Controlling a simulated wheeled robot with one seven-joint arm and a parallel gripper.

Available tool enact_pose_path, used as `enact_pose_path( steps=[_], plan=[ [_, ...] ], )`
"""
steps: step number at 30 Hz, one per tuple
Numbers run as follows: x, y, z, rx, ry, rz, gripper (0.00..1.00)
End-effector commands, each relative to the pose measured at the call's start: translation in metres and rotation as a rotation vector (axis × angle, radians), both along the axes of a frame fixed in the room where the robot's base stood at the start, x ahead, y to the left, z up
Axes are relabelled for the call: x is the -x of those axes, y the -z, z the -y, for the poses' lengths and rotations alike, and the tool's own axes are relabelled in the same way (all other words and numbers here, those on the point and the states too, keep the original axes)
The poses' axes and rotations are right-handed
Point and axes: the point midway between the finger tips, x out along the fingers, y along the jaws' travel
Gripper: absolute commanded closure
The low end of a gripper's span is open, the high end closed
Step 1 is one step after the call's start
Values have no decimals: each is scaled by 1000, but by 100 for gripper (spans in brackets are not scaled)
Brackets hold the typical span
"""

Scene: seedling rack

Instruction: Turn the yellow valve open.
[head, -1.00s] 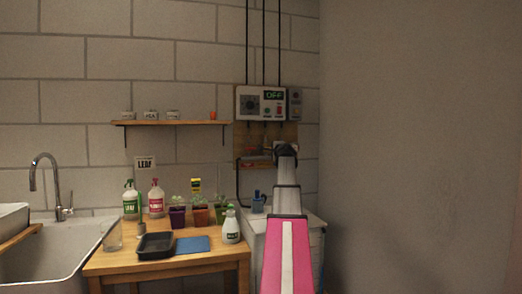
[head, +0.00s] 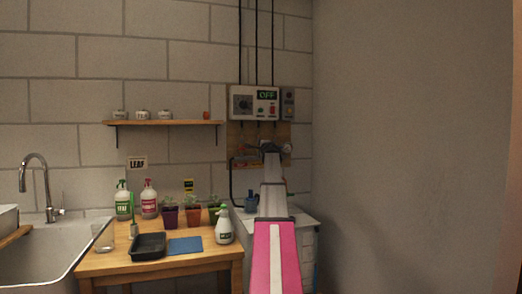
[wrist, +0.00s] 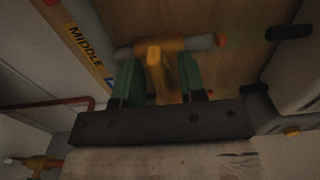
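The yellow valve (wrist: 155,60) shows in the wrist view, with its yellow handle pointing down from a brass-coloured body on a grey pipe. My gripper (wrist: 158,78) has its two green fingers on either side of the handle. A narrow gap shows between the handle and each finger, so the fingers are apart and not closed on it. In the head view my arm's end is in front of the wooden panel (head: 236,137) under the control box, and it hides the valve there.
A yellow label reading MIDDLE (wrist: 84,45) is left of the valve, and a red pipe (wrist: 70,103) is lower left. The control box (head: 254,103) reads OFF. A bench (head: 205,251) with bottles and seedling pots stands left of my arm. A bare wall is at right.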

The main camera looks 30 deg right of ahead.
Motion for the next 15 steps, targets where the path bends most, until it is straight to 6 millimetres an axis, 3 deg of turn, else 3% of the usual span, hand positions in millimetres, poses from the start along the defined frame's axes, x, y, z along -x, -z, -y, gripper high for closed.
enact_pose_path(
  steps=[2,6,15],
  plan=[
    [0,0,0,0,0,0,63],
    [0,0,0,0,0,0,100],
    [0,0,0,14,0,-3,100]
  ],
)
